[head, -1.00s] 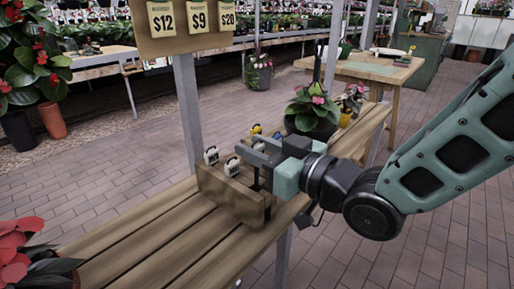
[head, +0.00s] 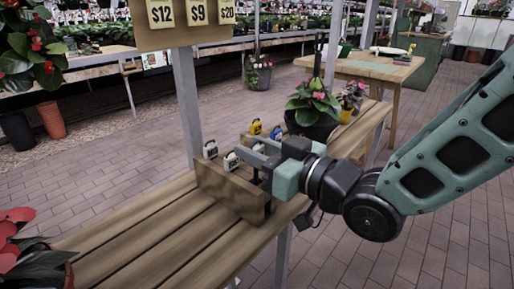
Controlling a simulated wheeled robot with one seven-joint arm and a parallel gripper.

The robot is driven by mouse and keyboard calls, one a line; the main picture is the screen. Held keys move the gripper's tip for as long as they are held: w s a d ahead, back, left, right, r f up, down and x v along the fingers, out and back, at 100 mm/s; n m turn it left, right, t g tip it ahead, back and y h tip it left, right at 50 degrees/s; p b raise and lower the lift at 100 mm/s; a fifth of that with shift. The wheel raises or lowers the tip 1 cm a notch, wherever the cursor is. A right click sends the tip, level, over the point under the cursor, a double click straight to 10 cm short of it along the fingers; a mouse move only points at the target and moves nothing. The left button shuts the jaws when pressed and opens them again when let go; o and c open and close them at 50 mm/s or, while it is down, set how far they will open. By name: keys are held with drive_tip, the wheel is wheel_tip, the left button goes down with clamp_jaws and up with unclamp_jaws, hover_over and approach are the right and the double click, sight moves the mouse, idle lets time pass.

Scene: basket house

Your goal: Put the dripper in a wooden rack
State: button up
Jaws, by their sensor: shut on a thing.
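The wooden rack (head: 222,190) is a low brown box on the slatted bench. Small tags or drippers stand at it: a white one at its left (head: 210,149), another white one near its middle (head: 231,161), and a yellow one (head: 255,128) and a blue one (head: 276,132) behind. My gripper (head: 253,151) reaches in from the right, its two grey fingers level just above the rack's right end. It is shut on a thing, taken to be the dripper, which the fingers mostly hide. Whether the dripper touches the rack I cannot tell.
The slatted bench (head: 150,240) is clear in front and left of the rack. A potted pink flower (head: 313,108) stands right behind my gripper. A red-leaved plant (head: 18,240) is at the lower left. A post carries a price board (head: 180,40).

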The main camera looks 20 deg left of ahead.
drive_tip(key=shift+f+b, duration=0.3)
drive_tip(key=shift+f, duration=0.25)
drive_tip(key=shift+f, duration=0.15)
drive_tip(key=shift+f+b, duration=1.3)
drive_tip(key=shift+f, duration=0.05)
drive_tip(key=o, duration=0.9)
